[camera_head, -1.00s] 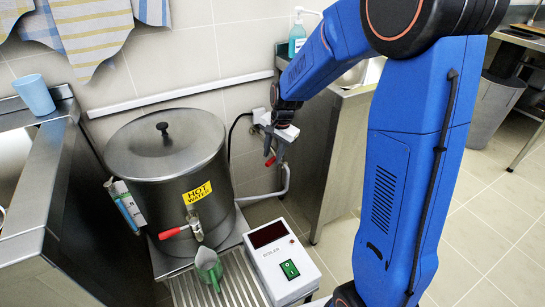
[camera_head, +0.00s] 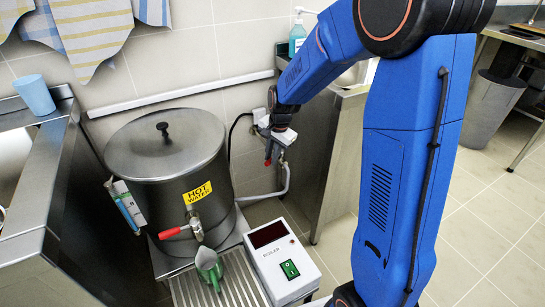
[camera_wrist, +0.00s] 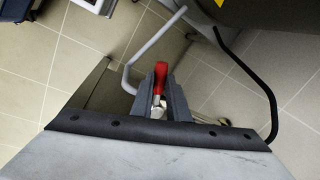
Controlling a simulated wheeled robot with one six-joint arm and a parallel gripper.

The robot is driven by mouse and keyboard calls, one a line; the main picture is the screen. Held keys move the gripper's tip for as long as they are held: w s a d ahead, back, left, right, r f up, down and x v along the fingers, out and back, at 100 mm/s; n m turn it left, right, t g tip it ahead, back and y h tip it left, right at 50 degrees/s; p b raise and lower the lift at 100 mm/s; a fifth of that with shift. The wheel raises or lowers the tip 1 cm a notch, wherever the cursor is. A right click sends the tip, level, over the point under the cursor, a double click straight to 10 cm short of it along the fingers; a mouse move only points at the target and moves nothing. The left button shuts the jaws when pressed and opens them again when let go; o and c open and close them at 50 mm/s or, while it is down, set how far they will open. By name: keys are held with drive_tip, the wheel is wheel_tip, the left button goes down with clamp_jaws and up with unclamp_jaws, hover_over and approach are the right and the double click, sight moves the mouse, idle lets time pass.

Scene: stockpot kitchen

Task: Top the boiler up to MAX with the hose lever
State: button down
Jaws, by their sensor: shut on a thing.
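The boiler (camera_head: 168,179) is a lidded steel pot with a yellow HOT WATER label and a red-handled tap (camera_head: 183,230). A level gauge (camera_head: 125,206) with a white card stands on its left side; its marks are too small to read. The red hose lever (camera_wrist: 159,74) lies between the fingers of my gripper (camera_wrist: 160,92) in the wrist view, and my gripper is shut on it. The grey hose (camera_head: 284,183) runs from there toward the boiler.
Steel counters (camera_head: 340,150) stand on both sides.

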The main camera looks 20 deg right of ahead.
drive_tip(key=shift+w+a+m+h, duration=0.25)
drive_tip(key=shift+w+m, duration=0.35)
drive_tip(key=shift+m, duration=0.6)
drive_tip(key=shift+w+a+m+h, duration=0.25)
drive_tip(key=shift+w+m, duration=0.35)
drive_tip(key=shift+m, duration=0.6)
drive_tip(key=c, duration=1.7)
unclamp_jaws()
drive_tip(key=shift+r, duration=0.1)
drive_tip(key=s+r, duration=0.1)
drive_tip(key=r, duration=0.4)
drive_tip(key=s+r, duration=0.1)
drive_tip(key=r, duration=0.5)
drive_tip(key=s+r, duration=0.1)
drive_tip(key=r, duration=0.5)
drive_tip(key=shift+s+d, duration=0.2)
drive_tip(key=shift+d, duration=0.05)
